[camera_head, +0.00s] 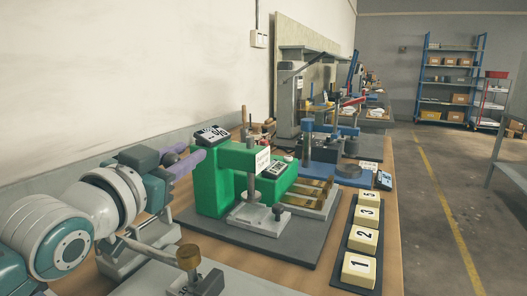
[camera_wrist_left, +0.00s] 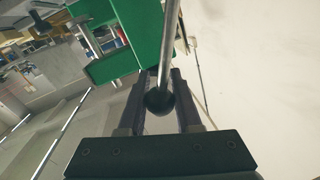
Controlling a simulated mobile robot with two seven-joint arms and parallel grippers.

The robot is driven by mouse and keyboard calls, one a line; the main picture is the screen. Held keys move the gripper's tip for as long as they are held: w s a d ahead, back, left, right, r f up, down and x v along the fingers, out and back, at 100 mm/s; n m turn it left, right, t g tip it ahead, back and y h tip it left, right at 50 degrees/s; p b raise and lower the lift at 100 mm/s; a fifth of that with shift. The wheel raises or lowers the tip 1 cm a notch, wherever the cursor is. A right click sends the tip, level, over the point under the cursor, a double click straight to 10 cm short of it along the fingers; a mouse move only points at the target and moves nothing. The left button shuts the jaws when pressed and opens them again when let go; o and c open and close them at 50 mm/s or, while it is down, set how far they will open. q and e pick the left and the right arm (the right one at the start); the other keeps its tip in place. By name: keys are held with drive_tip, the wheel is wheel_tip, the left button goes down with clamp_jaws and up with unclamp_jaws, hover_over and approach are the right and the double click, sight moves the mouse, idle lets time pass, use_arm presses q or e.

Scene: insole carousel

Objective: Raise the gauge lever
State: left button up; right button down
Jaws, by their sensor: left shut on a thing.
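The green gauge (camera_head: 212,180) stands on a dark base plate on the bench, with a small tilted display on top. Its green body also shows in the wrist view (camera_wrist_left: 118,40). The gauge lever is a thin metal rod ending in a black ball knob (camera_wrist_left: 159,101). My left gripper (camera_head: 194,157) reaches in at the gauge's left side, its purple fingers level with the upper body. In the wrist view it is shut on the black knob, one finger on each side. My right gripper is not in view.
Number blocks (camera_head: 359,270) sit in a dark tray (camera_head: 337,272) along the bench's front edge. A blue device (camera_head: 337,172) and a grey column (camera_head: 287,100) stand farther back. The wall is close on the left.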

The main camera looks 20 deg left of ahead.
use_arm(q)
clamp_jaws()
idle(0.8)
